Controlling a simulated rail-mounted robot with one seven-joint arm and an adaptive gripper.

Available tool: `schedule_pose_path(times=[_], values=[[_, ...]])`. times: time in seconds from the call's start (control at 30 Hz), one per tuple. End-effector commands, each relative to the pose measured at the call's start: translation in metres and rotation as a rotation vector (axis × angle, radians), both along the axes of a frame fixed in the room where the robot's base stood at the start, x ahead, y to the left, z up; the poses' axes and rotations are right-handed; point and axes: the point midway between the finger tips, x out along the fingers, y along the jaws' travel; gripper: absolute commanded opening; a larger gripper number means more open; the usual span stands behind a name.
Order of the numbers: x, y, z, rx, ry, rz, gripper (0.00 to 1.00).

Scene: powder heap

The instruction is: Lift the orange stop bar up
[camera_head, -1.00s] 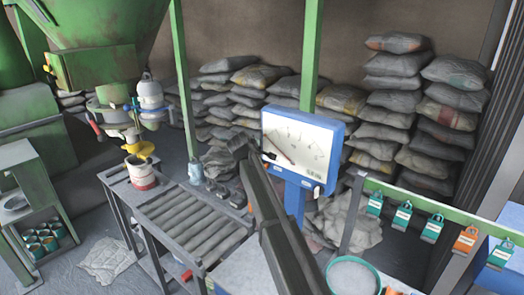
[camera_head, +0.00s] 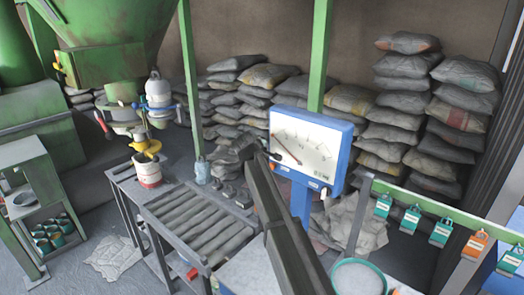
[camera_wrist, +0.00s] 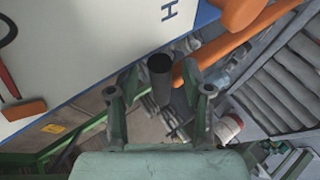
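In the wrist view an orange bar (camera_wrist: 226,43), which I take for the stop bar, slants from the upper right down to a dark cylindrical grip. The dark grip (camera_wrist: 160,78) shows between the two fingers of my gripper (camera_wrist: 161,86). The fingers are apart, with gaps visible on both sides of the grip; I cannot tell how deep it lies between them. In the head view my gripper (camera_head: 264,157) is small and dark, near the left edge of the dial scale.
The blue-framed dial scale (camera_head: 305,150) stands close beside my gripper; its white face (camera_wrist: 75,50) fills the wrist view's upper left. A roller table (camera_head: 190,225) lies left of my arm. A green rail with hanging tags (camera_head: 440,230) is at right. Sacks (camera_head: 400,110) are stacked behind.

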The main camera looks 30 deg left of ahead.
Motion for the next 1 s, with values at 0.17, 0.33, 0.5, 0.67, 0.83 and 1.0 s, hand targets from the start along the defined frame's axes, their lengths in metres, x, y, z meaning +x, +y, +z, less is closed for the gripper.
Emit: schedule_pose_path(times=[0.17,0.33,0.5,0.67,0.83,1.0], values=[[-0.030,-0.010,0.016,-0.001,0.000,-0.001,0.49],[-0.058,-0.017,0.032,-0.002,0.002,-0.001,0.49],[-0.078,-0.021,0.044,-0.003,0.003,-0.001,0.49],[-0.087,-0.023,0.050,-0.003,0.004,-0.002,0.49],[-0.088,-0.023,0.051,-0.004,0.004,-0.003,0.49],[-0.088,-0.023,0.051,-0.004,0.004,-0.003,0.49]])
